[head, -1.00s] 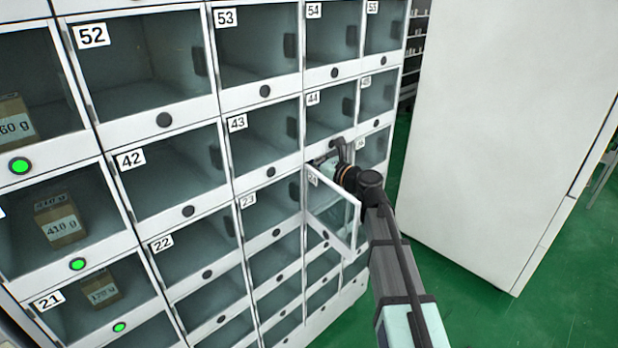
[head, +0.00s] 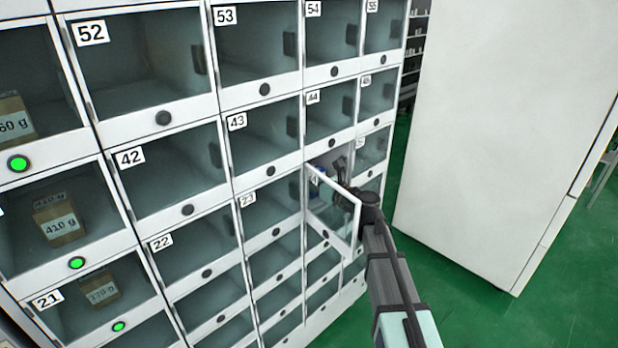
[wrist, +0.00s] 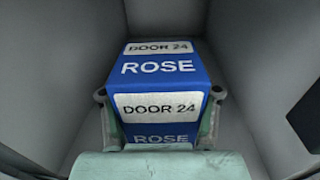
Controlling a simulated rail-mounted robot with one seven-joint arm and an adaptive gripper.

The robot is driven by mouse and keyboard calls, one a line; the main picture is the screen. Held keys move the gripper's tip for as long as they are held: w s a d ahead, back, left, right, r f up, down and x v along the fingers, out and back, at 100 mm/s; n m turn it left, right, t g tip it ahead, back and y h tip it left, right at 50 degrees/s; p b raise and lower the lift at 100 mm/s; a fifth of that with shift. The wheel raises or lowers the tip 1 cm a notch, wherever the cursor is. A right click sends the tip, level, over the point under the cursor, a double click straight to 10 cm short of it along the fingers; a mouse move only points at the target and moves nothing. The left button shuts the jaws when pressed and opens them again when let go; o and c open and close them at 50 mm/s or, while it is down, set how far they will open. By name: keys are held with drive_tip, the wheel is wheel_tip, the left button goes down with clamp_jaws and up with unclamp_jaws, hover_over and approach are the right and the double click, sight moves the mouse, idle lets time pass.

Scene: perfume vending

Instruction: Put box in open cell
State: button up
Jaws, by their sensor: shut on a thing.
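The box (wrist: 158,72) is blue with white labels reading "DOOR 24" and "ROSE". In the wrist view my gripper (wrist: 160,115) is shut on it, with a finger on each side. Grey cell walls surround the box there, so it is inside a cell. In the head view the open cell (head: 327,160) is below cell 44, and its door (head: 335,215) swings out towards the lower right. My gripper (head: 338,168) reaches into this cell behind the door. A small blue patch of the box (head: 318,183) shows through the door glass. Whether the box rests on the cell floor is hidden.
The locker wall has closed glass doors around the open cell, such as cell 43 (head: 265,138). Boxes stand in cells at the left, one marked 410 g (head: 60,225). A large white cabinet (head: 505,130) stands at the right, with green floor (head: 450,290) between.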

drive_tip(key=o, duration=1.5)
drive_tip(key=shift+f, duration=0.1)
drive_tip(key=shift+r, duration=0.2)
drive_tip(key=v, duration=1.2)
drive_tip(key=s+f+n+g+h, duration=0.2)
drive_tip(key=s+f+n+g, duration=0.3)
drive_tip(key=f, duration=0.7)
drive_tip(key=s+f+n+g+h, duration=0.1)
drive_tip(key=s+f+n+h, duration=0.1)
drive_tip(key=s+f, duration=0.8)
drive_tip(key=s+f+n+g+h, duration=0.1)
drive_tip(key=s+f+n+g, duration=0.25)
drive_tip(key=f, duration=1.15)
drive_tip(key=s+d+f+n+g+h, duration=0.2)
drive_tip(key=s+d+f+n, duration=0.15)
drive_tip(key=s+f, duration=0.5)
drive_tip(key=s+d+f+n+g+h, duration=0.3)
drive_tip(key=s+f+n, duration=0.25)
drive_tip(key=s, duration=0.55)
drive_tip(key=s+d+f+n+g+h, duration=0.2)
drive_tip(key=s+d+n, duration=0.1)
drive_tip(key=s, duration=0.5)
drive_tip(key=s+d+f+n+g+h, duration=0.1)
drive_tip(key=s+d+f+n+g, duration=0.1)
drive_tip(key=s, duration=0.6)
drive_tip(key=d+n, duration=0.1)
drive_tip(key=d, duration=0.1)
drive_tip(key=shift+d+f+h, duration=0.2)
drive_tip(key=shift+d+h, duration=0.05)
drive_tip(key=shift+h, duration=0.15)
